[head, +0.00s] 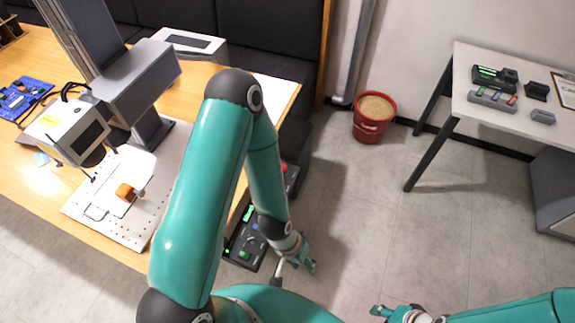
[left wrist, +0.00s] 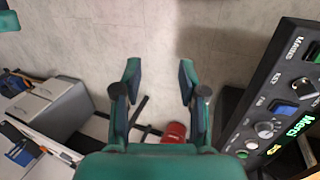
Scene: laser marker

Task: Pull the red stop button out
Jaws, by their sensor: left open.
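The dark control panel (head: 241,250) is fixed along the table's front edge, partly hidden behind my left arm. A red part that looks like the stop button (head: 284,168) shows at its far end, beside my forearm; whether it is pressed in cannot be told. In the left wrist view the panel (left wrist: 262,105) fills the right side, with labels, knobs and a blue button, and a little red (left wrist: 314,174) shows at the bottom right corner. My left gripper (head: 304,262) is to the right of the panel; its fingers (left wrist: 159,75) are apart and empty. My right gripper (head: 392,313) is at the bottom edge, partly cut off.
The laser marker (head: 135,80) stands on the wooden table (head: 225,85) with an orange-topped piece on its perforated plate (head: 150,215). A red bucket (head: 373,128) stands on the floor. A white side table (head: 470,55) is at the right. The floor between is clear.

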